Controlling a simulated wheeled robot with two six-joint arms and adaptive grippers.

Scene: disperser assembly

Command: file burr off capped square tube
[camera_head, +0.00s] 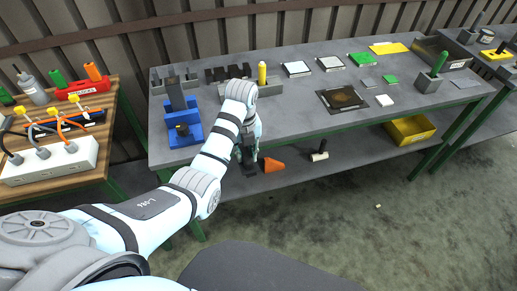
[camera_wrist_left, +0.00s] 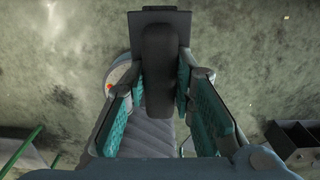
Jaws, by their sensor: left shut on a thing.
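My left gripper (camera_head: 247,150) is in front of the near edge of the grey workbench, right of the blue fixture. In the left wrist view the left gripper (camera_wrist_left: 160,95) is shut on a dark object (camera_wrist_left: 160,65), a rounded bar with a wider dark block behind it. I cannot tell for sure what it is. A blue fixture (camera_head: 186,133) with a dark upright piece (camera_head: 175,94) stands at the bench's left end. I cannot clearly make out the capped square tube or its burr. A green-handled tool (camera_head: 439,64) stands in a grey block (camera_head: 428,83) at the right.
The workbench (camera_head: 300,115) holds a yellow cylinder (camera_head: 262,73), a dark mat (camera_head: 342,99) and several small plates. An orange piece (camera_head: 272,164) and a yellow bin (camera_head: 410,129) are on the lower shelf. A wooden table (camera_head: 95,150) with a white socket block (camera_head: 50,162) stands left.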

